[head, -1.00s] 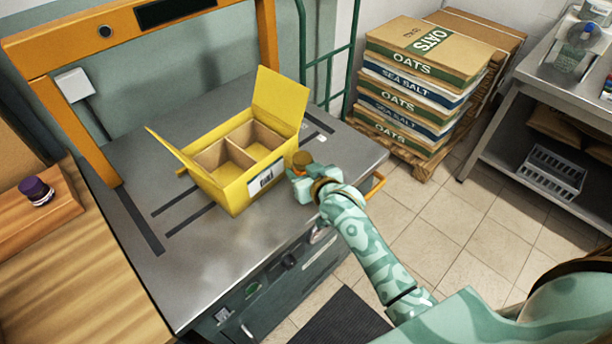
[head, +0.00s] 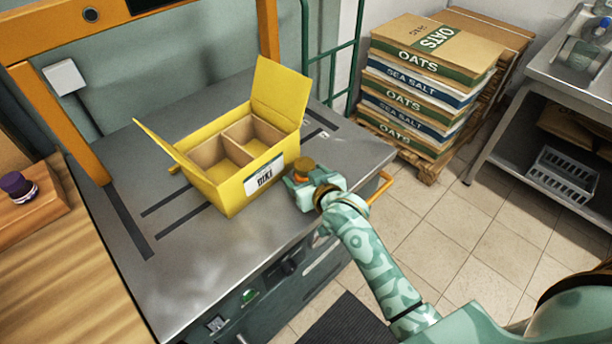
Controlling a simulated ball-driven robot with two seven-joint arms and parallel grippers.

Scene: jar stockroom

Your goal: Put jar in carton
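The yellow carton (head: 222,193) stands open on the grey steel bench, flaps up and out. A divider splits it into compartments, and the two I see look empty. A jar with a golden-brown lid (head: 304,164) and an orange body is in my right gripper (head: 303,180), at the carton's right front side, outside it. The fingers are around the jar and look closed on it; they hide its lower part. I cannot tell its height above the bench. A second jar, with a purple lid (head: 15,183), stands on the wooden surface at left. My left gripper is not in view.
The steel bench (head: 180,280) is clear in front of the carton. An orange frame (head: 60,125) rises behind and left of it. Stacked oats and sea salt sacks (head: 425,85) stand on a pallet at right, near a steel table (head: 545,75).

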